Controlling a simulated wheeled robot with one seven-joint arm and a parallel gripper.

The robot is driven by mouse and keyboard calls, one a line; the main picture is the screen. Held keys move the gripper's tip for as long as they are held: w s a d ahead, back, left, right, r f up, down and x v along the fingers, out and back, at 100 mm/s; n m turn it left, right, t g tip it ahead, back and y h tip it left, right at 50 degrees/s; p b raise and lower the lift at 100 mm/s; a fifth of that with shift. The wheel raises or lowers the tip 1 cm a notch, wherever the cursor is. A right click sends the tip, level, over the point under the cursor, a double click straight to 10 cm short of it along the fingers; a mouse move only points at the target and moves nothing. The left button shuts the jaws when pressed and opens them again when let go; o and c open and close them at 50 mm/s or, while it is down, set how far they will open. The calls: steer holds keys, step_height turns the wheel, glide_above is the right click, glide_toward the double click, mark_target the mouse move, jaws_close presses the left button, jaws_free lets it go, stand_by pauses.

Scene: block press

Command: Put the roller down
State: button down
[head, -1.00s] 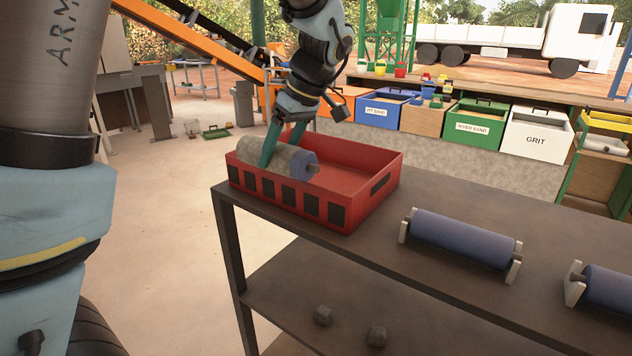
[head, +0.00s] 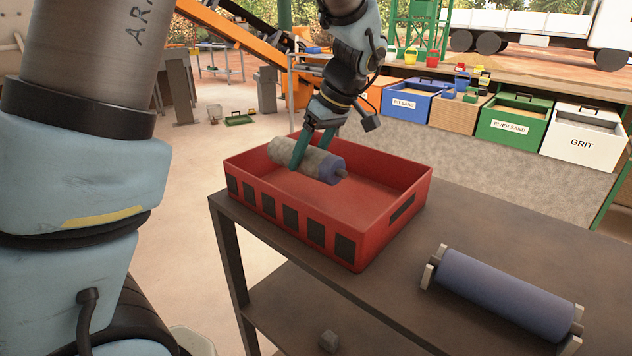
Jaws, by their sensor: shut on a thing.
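My gripper (head: 299,163) is shut on a roller (head: 324,164), a cylinder with a grey, crusted surface over most of its length and a bare blue right end with a short shaft. The roller is tilted a little, its right end lower in the picture. It is over the inside of the red crate (head: 288,222), within its walls as seen from here. I cannot tell whether it touches the crate floor. The crate stands at the left end of the dark table (head: 470,225).
A clean blue roller (head: 505,292) rests on light end brackets at the table's right front. Bins of pit sand (head: 415,104), river sand (head: 511,124) and grit (head: 583,142) stand behind.

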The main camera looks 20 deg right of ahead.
steer(key=shift+f+p, duration=0.7)
steer(key=shift+f, duration=2.5)
jaws_free()
steer(key=b+v, duration=0.2)
steer(key=v, duration=1)
steer(key=shift+s, duration=0.1)
